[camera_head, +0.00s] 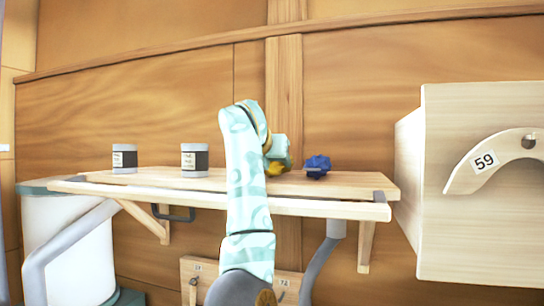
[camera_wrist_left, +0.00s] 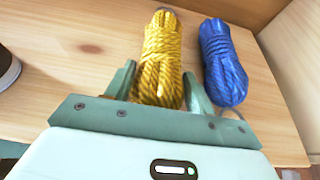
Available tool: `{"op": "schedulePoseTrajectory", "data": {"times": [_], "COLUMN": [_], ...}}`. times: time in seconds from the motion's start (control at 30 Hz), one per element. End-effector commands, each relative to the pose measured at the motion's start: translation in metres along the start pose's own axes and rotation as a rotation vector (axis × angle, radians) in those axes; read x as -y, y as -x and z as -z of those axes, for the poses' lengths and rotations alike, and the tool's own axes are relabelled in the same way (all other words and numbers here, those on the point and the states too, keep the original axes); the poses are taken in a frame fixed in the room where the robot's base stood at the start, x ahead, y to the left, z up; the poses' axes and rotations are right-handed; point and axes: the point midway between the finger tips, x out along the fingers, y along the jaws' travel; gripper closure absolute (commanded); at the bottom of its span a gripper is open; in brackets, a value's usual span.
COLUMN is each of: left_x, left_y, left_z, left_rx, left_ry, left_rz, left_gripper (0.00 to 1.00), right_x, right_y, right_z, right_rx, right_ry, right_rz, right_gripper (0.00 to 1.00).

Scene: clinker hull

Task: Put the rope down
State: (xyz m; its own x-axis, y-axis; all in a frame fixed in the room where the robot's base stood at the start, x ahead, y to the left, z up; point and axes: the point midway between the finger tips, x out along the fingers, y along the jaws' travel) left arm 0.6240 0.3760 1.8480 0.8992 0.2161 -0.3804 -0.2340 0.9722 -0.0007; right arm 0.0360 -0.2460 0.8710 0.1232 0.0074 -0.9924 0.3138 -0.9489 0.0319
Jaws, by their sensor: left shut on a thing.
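A yellow rope (camera_wrist_left: 160,62) lies between the two fingers of my left gripper (camera_wrist_left: 160,88) in the left wrist view, and the gripper is shut on it at its near end. In the head view my left gripper (camera_head: 277,163) is over the wooden shelf (camera_head: 340,186), and a bit of the yellow rope (camera_head: 274,169) shows behind the arm. Whether the rope touches the shelf I cannot tell. A blue rope (camera_wrist_left: 222,62) lies just right of it, apart from the gripper; it also shows in the head view (camera_head: 317,166). My right gripper is not in view.
Two grey tins with dark labels, one (camera_head: 195,160) nearer the arm and one (camera_head: 124,158) farther left, stand on the shelf. A pale wooden box (camera_head: 470,220) marked 59 is at the right. Bare shelf lies between the near tin and my arm.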

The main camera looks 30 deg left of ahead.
Motion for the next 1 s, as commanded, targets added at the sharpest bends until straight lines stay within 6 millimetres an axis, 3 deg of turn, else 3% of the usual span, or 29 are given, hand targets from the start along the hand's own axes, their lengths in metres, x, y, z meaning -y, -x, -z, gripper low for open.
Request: {"op": "schedulePoseTrajectory", "data": {"times": [0.37, 0.4, 0.43, 0.47, 0.8, 1.0], "left_x": [0.0, 0.0, 0.0, 0.0, 0.0, 0.0], "left_y": [-0.002, -0.002, -0.001, -0.001, 0.002, 0.038], "left_z": [0.005, 0.004, 0.004, 0.004, 0.001, 0.006], "left_rx": [0.002, 0.0, 0.0, 0.0, 0.002, 0.006], "left_ry": [-0.001, -0.001, -0.001, -0.001, -0.001, 0.001], "left_rz": [0.0, 0.0, 0.0, 0.0, 0.0, 0.0], "left_gripper": [0.75, 0.35, 0.27, 0.24, 0.24, 0.24], "right_x": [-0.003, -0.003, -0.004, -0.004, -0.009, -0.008], "right_y": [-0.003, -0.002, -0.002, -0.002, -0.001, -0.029], "right_z": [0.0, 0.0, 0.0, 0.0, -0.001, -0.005], "right_rx": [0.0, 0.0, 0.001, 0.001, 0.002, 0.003], "right_ry": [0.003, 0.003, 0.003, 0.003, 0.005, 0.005], "right_rz": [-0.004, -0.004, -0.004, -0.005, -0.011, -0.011], "right_gripper": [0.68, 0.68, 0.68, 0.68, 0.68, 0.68]}}
